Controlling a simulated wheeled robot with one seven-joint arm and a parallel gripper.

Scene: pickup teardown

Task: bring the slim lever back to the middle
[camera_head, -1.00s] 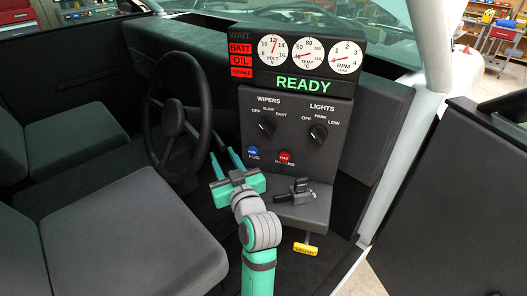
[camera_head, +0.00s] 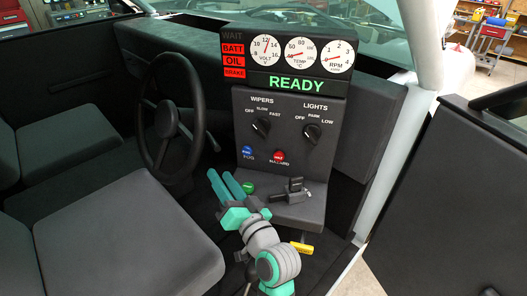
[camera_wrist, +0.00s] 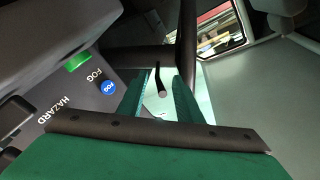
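A slim dark lever (camera_head: 213,141) sticks out from the right side of the steering column, behind the steering wheel (camera_head: 168,125). In the wrist view the lever (camera_wrist: 161,80) is a thin stalk with a grey rounded tip, seen through the gap between my fingers. My gripper (camera_head: 221,175) is below the lever in the head view, with its two green fingers apart and nothing visible between them. In the wrist view my gripper (camera_wrist: 160,98) is open, with the lever's tip ahead of it. I cannot tell the exact distance.
The dash panel (camera_head: 318,175) stands close to the right, with wiper and light knobs, a blue fog button (camera_head: 247,150) and a red hazard button (camera_head: 279,156). A chunky black handle (camera_head: 293,190) and yellow pull tag (camera_head: 301,249) are beside my arm. Seats (camera_head: 130,235) lie left.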

